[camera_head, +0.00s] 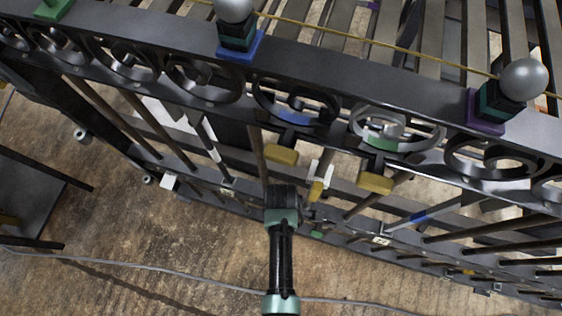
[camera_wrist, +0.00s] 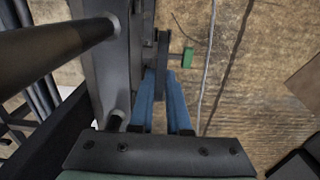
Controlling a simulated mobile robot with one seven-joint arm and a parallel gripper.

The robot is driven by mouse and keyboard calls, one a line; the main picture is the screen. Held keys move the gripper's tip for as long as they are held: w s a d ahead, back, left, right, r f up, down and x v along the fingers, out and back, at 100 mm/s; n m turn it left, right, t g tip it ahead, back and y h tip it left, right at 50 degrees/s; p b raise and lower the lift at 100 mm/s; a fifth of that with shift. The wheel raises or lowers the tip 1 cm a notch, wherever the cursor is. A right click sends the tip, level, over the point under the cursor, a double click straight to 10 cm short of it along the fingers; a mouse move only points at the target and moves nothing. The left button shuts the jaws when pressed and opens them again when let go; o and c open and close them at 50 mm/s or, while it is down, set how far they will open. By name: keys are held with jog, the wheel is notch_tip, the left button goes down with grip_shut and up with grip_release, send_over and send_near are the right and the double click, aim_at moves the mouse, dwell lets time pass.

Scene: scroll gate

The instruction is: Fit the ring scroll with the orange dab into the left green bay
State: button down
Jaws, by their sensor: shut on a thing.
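My gripper (camera_head: 284,192) is at the lower middle of the head view, in front of the gate's lower bars. In the wrist view its blue fingers (camera_wrist: 161,100) are close together, with a dark upright piece (camera_wrist: 161,55) at their tips. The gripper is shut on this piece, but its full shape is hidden. A green block (camera_wrist: 188,57) shows just right of it. No orange dab is clear on any scroll. In the head view, one ring in the scroll row has a green strip (camera_head: 383,144). Another, to its left, has a blue strip (camera_head: 294,118).
Yellow blocks (camera_head: 282,155) (camera_head: 375,183) hang below the scroll row. Silver-balled posts stand on a blue base (camera_head: 243,50) and a purple base (camera_head: 484,112). Dark gate bars crowd my gripper. A grey cable (camera_head: 150,269) crosses the open brown floor (camera_head: 130,235).

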jog(key=shift+f+b, duration=0.4)
jog(key=shift+f, duration=0.35)
dwell(0.4)
jog(key=c, duration=0.8)
grip_release()
jog(key=shift+r, duration=0.15)
notch_tip(320, 180, up, 12)
jog(key=p, duration=0.4)
jog(key=shift+s, duration=0.1)
